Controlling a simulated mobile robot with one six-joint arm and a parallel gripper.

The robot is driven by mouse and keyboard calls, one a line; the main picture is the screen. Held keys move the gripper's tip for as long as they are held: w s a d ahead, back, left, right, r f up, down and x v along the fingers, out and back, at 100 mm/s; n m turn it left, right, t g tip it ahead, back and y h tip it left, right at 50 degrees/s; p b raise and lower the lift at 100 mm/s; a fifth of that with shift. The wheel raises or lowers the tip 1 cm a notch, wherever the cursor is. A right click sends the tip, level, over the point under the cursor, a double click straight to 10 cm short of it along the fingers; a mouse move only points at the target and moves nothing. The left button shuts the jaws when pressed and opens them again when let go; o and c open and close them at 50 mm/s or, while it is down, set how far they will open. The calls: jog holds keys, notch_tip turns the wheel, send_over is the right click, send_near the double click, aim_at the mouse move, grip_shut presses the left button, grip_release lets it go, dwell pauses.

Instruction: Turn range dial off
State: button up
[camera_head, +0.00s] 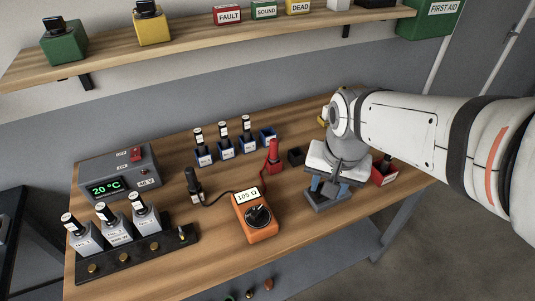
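The orange multimeter (263,235) lies on the wooden table, near its front edge. Its display (247,196) appears to read 105 Ω. Its black round range dial (258,216) is below the display; the marking it points to is too small to read. A black probe (194,187) stands to its left and a red probe (274,157) behind it, with leads running to the meter. My gripper (330,188) is to the right of the meter, apart from it, pointing down over a grey-blue block. Its fingers are hard to make out against that block.
A grey box reading 20 °C (120,172) and a black rack (140,256) with several labelled grey holders stand at left. Several blue holders (225,145) stand behind. A red bin (384,172) is beyond my gripper. A shelf (200,43) runs above. Table before the meter's left side is clear.

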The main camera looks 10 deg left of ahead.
jog(key=w+a+f+m+g, duration=0.1)
jog(key=w+a+f+m, duration=0.15)
jog(key=a, duration=0.55)
send_over(257, 210)
jog(key=shift+m+g, duration=0.4)
jog(key=shift+m, duration=0.05)
notch_tip(257, 210, down, 4)
jog(key=shift+d+f, duration=0.1)
notch_tip(257, 210, down, 8)
jog(key=shift+r+p, duration=0.25)
jog(key=shift+p, duration=0.1)
grip_shut()
